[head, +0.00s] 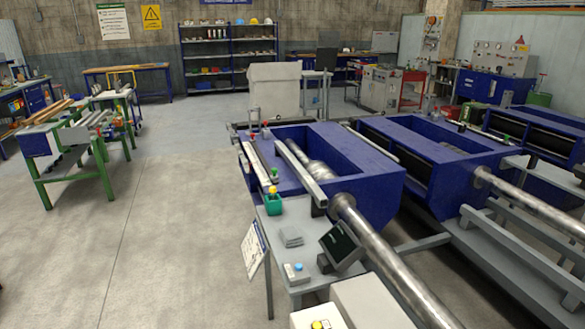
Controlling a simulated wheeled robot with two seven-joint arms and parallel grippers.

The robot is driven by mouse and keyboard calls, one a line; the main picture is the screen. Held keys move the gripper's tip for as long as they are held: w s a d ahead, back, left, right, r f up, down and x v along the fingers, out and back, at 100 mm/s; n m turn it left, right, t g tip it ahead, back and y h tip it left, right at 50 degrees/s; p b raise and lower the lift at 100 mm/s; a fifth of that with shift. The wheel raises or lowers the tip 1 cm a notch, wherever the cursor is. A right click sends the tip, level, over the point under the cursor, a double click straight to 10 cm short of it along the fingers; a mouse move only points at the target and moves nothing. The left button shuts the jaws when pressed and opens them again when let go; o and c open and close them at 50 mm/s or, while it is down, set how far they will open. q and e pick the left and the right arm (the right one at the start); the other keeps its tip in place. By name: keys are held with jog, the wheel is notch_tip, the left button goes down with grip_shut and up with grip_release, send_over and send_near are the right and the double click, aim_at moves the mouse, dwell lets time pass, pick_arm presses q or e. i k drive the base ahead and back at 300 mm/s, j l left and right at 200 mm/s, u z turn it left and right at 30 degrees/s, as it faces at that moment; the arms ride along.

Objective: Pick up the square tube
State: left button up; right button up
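Neither of my grippers is in view. A table with green legs (47,191), at the left and some way off, bears several long bars. Some are brown (50,111) and some are grey (97,118). They are too small for me to tell which, if any, is the square tube. A straight grey bar (300,170) with flat sides lies along the blue machine at the centre. I cannot tell whether it is loose or part of the machine.
Blue machines (370,181) with long round metal shafts (390,262) fill the right side. A small grey table (290,263) with a dark screen (341,244) stands at the front. Shelves (228,58) and benches line the back. The concrete floor (165,235) at left and centre is clear.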

aim_at(321, 200)
jog(key=i+j+u, duration=0.1)
jog(key=j, duration=0.3)
jog(key=i+j+u, duration=0.15)
jog(key=j, duration=0.2)
jog(key=i+j+u, duration=0.1)
jog(key=i+j, duration=0.2)
jog(key=i, duration=0.15)
jog(key=i+j+u, duration=0.1)
jog(key=i+j, duration=0.2)
jog(key=i+j+u, duration=0.1)
jog(key=i, duration=0.45)
jog(key=i+j+u, duration=0.1)
jog(key=i+j, duration=0.2)
jog(key=i, duration=0.2)
jog(key=i+z, duration=0.25)
jog(key=i, duration=0.2)
jog(key=i+j+z, duration=0.2)
jog(key=i, duration=0.2)
jog(key=i+j+z, duration=0.1)
jog(key=i+z, duration=0.15)
jog(key=i, duration=0.2)
